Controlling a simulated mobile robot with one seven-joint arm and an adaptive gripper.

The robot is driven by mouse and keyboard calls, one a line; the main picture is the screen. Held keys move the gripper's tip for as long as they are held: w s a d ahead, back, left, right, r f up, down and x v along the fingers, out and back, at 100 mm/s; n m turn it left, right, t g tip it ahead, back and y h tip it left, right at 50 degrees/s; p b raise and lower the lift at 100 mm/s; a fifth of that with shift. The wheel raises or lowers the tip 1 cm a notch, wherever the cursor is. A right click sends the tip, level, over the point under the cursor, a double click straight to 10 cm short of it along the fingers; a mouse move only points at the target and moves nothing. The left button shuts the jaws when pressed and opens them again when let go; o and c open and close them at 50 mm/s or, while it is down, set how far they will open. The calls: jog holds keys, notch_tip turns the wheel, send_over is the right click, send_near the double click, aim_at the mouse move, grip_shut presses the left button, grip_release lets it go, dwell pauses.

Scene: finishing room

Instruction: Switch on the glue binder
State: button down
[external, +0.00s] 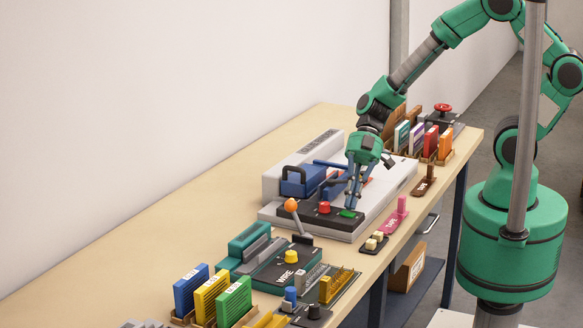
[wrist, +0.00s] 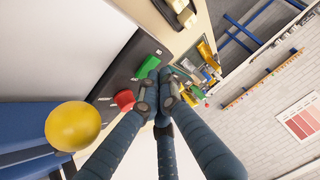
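The large grey machine (external: 384,197), which looks like the glue binder, stands mid-table with a blue clamp block (external: 300,180) on it. Its black control panel (external: 311,216) carries a red button (external: 324,207) and a green button (external: 347,213). My gripper (external: 351,205) points down just above the green button, fingers together and empty. In the wrist view the fingertips (wrist: 163,88) are right beside the green button (wrist: 148,67), with the red button (wrist: 125,100) to their left. I cannot tell whether they touch the green button.
An orange-knobbed lever (external: 291,205) and a teal machine marked WIRE (external: 283,267) stand nearer the camera. A pink TAPE block (external: 391,222) lies at the table's right edge. Coloured books (external: 431,141) stand at the far end. The table's left side is bare. A yellow ball (wrist: 75,126) shows in the wrist view.

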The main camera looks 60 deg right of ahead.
aim_at(353, 213)
jog(key=shift+r, duration=0.2)
dwell(0.4)
jog(key=shift+r, duration=0.55)
jog(key=r, duration=0.3)
jog(key=shift+s+d+r, duration=0.2)
jog(key=shift+d, duration=0.15)
jog(key=p+v, duration=0.2)
jog(key=v, duration=0.7)
jog(key=shift+s, duration=0.75)
jog(key=shift+f, duration=0.1)
